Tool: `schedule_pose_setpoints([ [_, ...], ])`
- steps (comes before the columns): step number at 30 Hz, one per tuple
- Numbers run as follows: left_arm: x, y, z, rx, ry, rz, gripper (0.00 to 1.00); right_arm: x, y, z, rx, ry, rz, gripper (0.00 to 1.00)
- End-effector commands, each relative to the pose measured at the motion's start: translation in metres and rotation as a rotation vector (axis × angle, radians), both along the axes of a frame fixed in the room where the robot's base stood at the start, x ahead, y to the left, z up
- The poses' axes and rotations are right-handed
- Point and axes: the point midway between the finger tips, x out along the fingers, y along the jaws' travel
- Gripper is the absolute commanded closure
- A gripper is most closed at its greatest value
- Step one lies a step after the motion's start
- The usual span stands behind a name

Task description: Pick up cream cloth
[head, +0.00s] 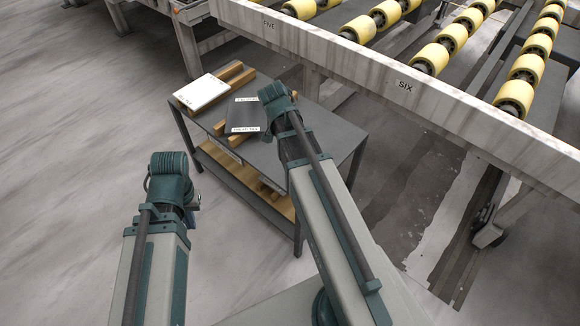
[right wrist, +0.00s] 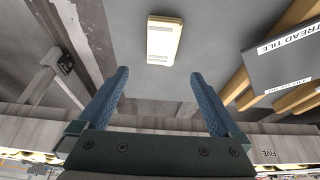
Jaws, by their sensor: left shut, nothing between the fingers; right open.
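A small cream folded piece (right wrist: 164,42), which looks like the cream cloth, lies on the grey table top in the right wrist view, near the top centre. It is beyond and between my right gripper's fingertips, apart from them. My right gripper (right wrist: 159,78) is open and empty, its two blue fingers spread. In the head view my right arm reaches over the table, and its wrist hides the gripper and the cloth. My left gripper (head: 196,203) is shut and empty, mostly hidden behind its own wrist, to the left of and apart from the table.
The table (head: 262,153) also holds a dark tread tile (head: 244,114) on wooden strips and a white slab (head: 202,93) on wooden strips. The tile (right wrist: 288,58) is to the right of the cloth in the wrist view. A conveyor beam marked SIX (head: 385,82) runs behind.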

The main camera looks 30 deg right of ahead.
Motion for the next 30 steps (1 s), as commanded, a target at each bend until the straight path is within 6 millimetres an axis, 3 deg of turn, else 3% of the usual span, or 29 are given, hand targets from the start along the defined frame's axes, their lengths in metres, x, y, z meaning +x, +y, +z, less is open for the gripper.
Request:
schedule_pose_setpoints([
  [10, 0.0, 0.0, -0.01, 0.0, 0.0, 0.0, 1.0, 0.002, -0.005, -0.01, -0.001, -0.004, -0.011, 0.0],
  [24, 0.0, 0.0, -0.073, 0.0, 0.0, 0.0, 1.0, 0.011, -0.027, -0.073, 0.0, -0.003, -0.01, 0.0],
  [30, 0.0, 0.0, -0.082, 0.0, 0.0, 0.0, 1.0, 0.013, -0.032, -0.082, 0.0, -0.003, -0.01, 0.0],
])
